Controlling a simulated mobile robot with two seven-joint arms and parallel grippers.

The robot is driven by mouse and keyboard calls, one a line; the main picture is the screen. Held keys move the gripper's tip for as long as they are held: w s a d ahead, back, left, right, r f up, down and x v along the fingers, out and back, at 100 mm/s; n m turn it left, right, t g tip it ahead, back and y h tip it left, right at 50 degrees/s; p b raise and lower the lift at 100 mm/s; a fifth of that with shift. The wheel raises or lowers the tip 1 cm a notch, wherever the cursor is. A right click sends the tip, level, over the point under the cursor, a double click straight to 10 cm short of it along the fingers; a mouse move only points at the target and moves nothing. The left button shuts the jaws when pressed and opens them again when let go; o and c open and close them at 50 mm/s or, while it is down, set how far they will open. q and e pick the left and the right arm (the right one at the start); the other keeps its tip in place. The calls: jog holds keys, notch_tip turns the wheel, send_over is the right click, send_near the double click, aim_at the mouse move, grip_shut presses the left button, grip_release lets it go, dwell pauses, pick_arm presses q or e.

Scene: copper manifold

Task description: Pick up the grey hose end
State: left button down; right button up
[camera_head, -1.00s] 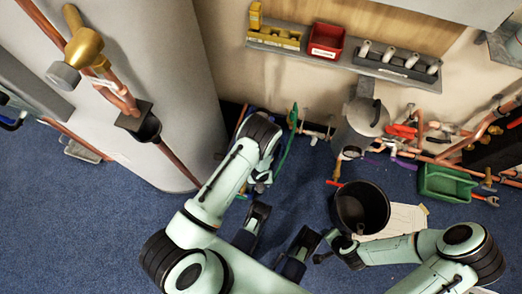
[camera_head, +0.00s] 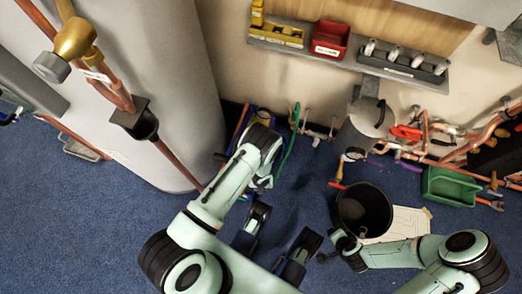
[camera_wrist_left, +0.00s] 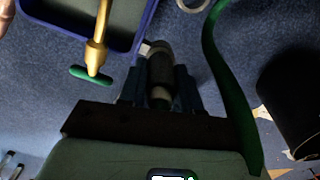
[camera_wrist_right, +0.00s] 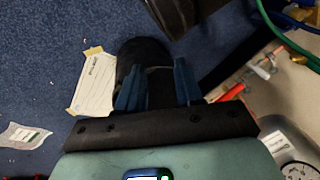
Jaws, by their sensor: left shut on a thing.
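The grey hose end (camera_wrist_left: 160,72) shows in the left wrist view as a short grey cylinder between blue fingers. My left gripper (camera_wrist_left: 160,88) is shut on it, low over the blue carpet. In the head view my left gripper is mostly hidden behind its own arm, beside the tall grey cylinder, and the hose end cannot be made out there. My right gripper (camera_wrist_right: 158,88) is open in the right wrist view. The black bucket (camera_wrist_right: 140,55) shows beyond and between its fingers; whether they touch it I cannot tell.
A green hose or strap (camera_wrist_left: 228,85) runs right of my left gripper. A brass valve with a green handle (camera_wrist_left: 93,60) and a blue-rimmed tray (camera_wrist_left: 140,30) lie left of it. The bucket (camera_head: 362,208) stands by paper sheets (camera_head: 405,222). Copper pipes and a green bin (camera_head: 450,186) are at right.

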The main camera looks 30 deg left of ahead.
pick_arm(q)
jog(key=shift+r, duration=0.15)
